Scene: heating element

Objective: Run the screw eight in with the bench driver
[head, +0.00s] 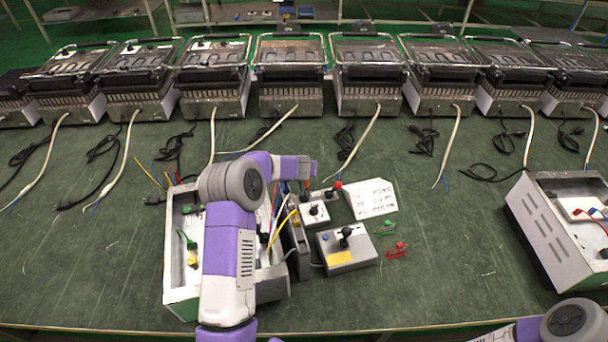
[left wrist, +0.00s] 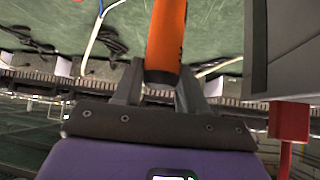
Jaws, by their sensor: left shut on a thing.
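My left gripper (left wrist: 160,82) is shut on an orange cylindrical handle (left wrist: 166,35), apparently the bench driver, in the left wrist view. The housing holds yellow and green parts (head: 190,248) and coloured wires (head: 282,225). I cannot make out screw eight or the driver's tip. My right gripper is out of view; only part of my right arm shows at the lower right.
A grey control box (head: 347,248) with a black knob stands right of the housing, near a white card (head: 371,198). Green and red clips (head: 397,250) lie beside it. Another open housing (head: 545,225) stands at right. Several grills (head: 290,75) line the back, cords trailing forward.

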